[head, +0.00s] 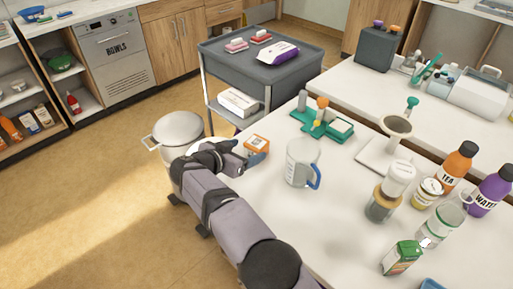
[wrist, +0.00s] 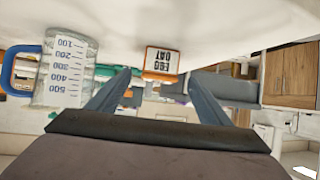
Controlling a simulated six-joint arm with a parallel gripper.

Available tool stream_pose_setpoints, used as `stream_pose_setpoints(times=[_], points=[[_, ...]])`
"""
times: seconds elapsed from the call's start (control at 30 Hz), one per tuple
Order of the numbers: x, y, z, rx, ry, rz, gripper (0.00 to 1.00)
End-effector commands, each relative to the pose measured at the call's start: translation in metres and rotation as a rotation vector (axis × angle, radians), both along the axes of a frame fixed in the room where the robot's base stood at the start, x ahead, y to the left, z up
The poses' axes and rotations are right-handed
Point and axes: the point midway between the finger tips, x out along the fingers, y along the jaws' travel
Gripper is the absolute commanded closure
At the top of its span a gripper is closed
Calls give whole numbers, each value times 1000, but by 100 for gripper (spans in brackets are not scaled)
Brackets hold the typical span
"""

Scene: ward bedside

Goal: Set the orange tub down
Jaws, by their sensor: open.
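The orange tub (head: 256,143), a small orange and white container with a printed label, stands on the white table (head: 270,205) near its left edge. My gripper (head: 246,153) is right beside it, low at the table edge. In the wrist view, which is upside down, the tub (wrist: 160,60) shows between and just beyond the tips of my two spread fingers (wrist: 160,76). The gripper is open, with a gap on each side of the tub. The tub looks upright and rests on the table top. In the head view my fingers hide part of its near side.
A measuring jug (head: 301,163) with a blue handle stands just right of the tub. A green rack (head: 322,124) is behind it. Bottles and a carton (head: 401,257) crowd the right. A metal bin (head: 178,132) and a grey trolley (head: 262,68) stand beyond the table.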

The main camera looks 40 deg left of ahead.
Motion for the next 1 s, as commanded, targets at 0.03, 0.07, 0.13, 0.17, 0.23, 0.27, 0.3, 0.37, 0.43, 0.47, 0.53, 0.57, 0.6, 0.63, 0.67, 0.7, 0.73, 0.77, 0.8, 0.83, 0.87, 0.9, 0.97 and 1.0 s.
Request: stream_pose_setpoints(times=[0.03, 0.07, 0.13, 0.17, 0.23, 0.27, 0.3, 0.37, 0.43, 0.47, 0.53, 0.57, 0.6, 0.63, 0.67, 0.7, 0.73, 0.77, 0.8, 0.83, 0.87, 0.9, 0.97, 1.0], points=[[2, 0, -1, 0, 0, -1, 28], [4, 0, -2, 0, 0, -1, 28], [9, 1, -5, -1, 0, -2, 28], [12, 1, -7, -1, 0, -2, 28], [19, 2, -12, 0, 1, -2, 28], [22, 3, -13, 1, 0, -3, 28], [27, 3, -17, -1, 0, -3, 28], [30, 5, -19, 1, 0, -2, 28], [34, 6, -21, 1, 0, -2, 28], [36, 6, -23, 0, 1, -1, 28], [39, 6, -24, 1, 1, -2, 28], [40, 7, -25, 1, 1, -2, 28], [42, 7, -26, 0, 1, -1, 28], [42, 7, -26, -1, 1, -1, 28], [43, 7, -26, 0, 0, -1, 28], [43, 7, -26, 1, 0, 0, 28], [44, 7, -26, 1, 0, 0, 28], [44, 7, -26, 1, 0, 0, 28], [44, 7, -26, 1, 0, 0, 28], [44, 7, -26, 1, 0, 0, 28], [44, 7, -26, 1, 0, 0, 28], [43, 7, -26, 1, 0, 0, 28], [43, 7, -26, 1, 0, 0, 30], [43, 7, -26, 1, 0, 0, 39]])
